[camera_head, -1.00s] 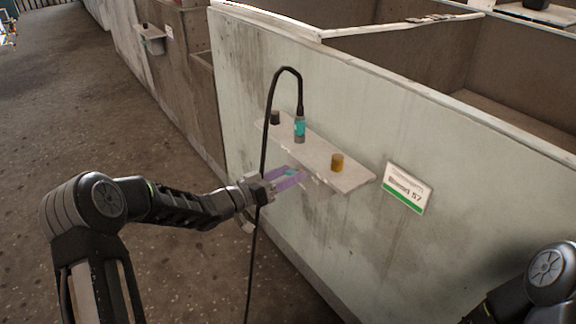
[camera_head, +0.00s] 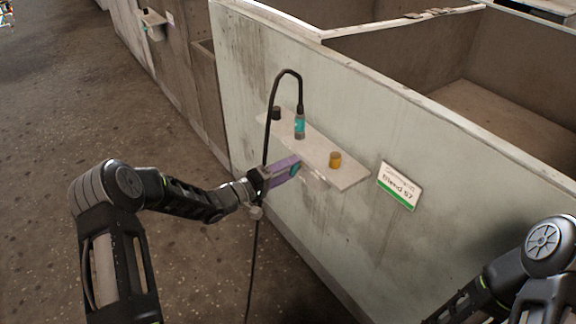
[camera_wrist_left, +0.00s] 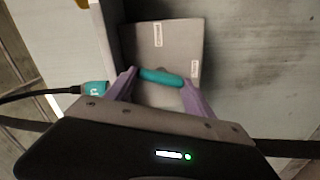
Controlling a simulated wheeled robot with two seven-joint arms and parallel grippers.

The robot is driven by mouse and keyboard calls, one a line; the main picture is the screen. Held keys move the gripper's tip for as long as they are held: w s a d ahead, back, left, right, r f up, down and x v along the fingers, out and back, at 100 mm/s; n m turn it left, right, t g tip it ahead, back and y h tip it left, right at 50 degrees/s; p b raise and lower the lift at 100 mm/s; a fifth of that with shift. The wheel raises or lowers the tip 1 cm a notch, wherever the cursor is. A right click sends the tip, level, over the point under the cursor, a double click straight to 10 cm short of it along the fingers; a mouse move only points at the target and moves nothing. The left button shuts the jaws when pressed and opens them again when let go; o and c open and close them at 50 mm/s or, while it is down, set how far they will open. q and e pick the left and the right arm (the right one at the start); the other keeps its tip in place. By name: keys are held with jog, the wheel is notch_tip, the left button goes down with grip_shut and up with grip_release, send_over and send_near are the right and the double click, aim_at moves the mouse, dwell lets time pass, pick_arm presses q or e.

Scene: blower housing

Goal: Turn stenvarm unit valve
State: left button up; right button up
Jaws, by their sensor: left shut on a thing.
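The unit is a pale shelf-like block (camera_head: 345,177) on the wall, carrying a dark knob (camera_head: 276,113), a teal connector (camera_head: 299,125) with a black cable and a yellow-brown knob (camera_head: 335,159). My left gripper (camera_head: 292,168) is at the unit's front side, its purple fingers seen side-on. In the left wrist view, a teal valve handle (camera_wrist_left: 161,77) lies crosswise between the purple fingertips, which are shut on its ends. The grey unit face (camera_wrist_left: 185,42) with small labels is behind it. My right gripper is out of view; only part of that arm shows at lower right.
The black cable (camera_head: 267,130) loops above the unit and hangs close beside my left gripper. A sign (camera_head: 399,186) with a green band is on the wall to the right. Another small shelf (camera_head: 152,24) is farther back. Open floor lies at left.

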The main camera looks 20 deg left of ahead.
pick_arm(q)
jog(key=shift+n, duration=0.7)
jog(key=o, duration=1.4)
jog(key=shift+a, duration=0.1)
jog(key=p+v, duration=0.1)
jog(key=v, duration=0.6)
jog(key=shift+s+a, duration=0.15)
jog(key=shift+s, duration=0.1)
